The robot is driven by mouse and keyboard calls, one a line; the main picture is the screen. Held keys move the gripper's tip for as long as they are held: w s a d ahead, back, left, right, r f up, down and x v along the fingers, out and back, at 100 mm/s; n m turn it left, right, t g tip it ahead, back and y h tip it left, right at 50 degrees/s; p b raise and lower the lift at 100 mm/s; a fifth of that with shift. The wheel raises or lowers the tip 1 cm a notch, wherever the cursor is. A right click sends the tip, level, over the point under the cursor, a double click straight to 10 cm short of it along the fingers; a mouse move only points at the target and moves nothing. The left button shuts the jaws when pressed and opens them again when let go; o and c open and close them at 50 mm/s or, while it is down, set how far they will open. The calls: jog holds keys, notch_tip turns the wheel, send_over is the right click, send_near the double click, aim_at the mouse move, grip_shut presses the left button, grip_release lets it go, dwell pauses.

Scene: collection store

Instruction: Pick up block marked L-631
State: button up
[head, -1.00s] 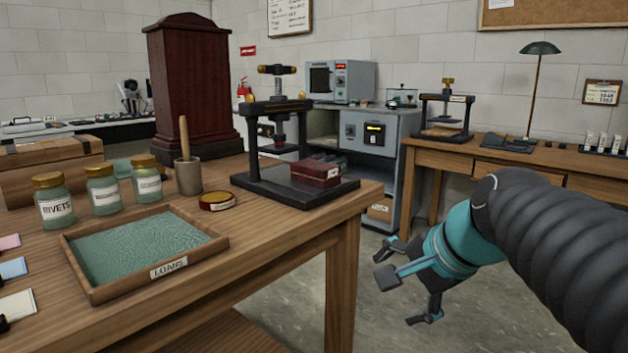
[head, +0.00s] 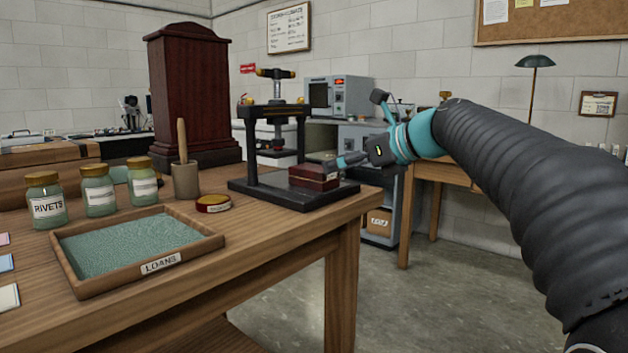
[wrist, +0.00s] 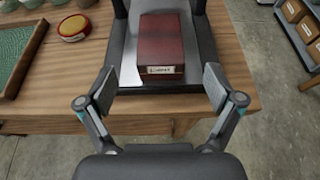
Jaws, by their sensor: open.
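A dark red block (head: 314,176) with a small pale label sits on the black base of a press (head: 267,191) at the table's right end. The label's writing is too small to read surely. The block also shows in the wrist view (wrist: 161,42), its labelled end facing me. My gripper (head: 362,157) is just right of the block in the head view. In the wrist view my gripper (wrist: 158,88) is open, its two fingers apart on either side of the near end of the block, with nothing between the pads.
A green-lined tray marked LOANS (head: 187,257), jars (head: 98,190), a mortar with pestle (head: 185,172) and a round red tin (head: 213,203) stand left on the table. The press's posts rise behind the block.

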aim_at(314, 175)
jog(key=b+x, duration=0.1)
jog(key=x, duration=0.8)
jog(key=shift+f, duration=0.25)
jog(key=shift+c, duration=0.3)
jog(key=c, duration=1.1)
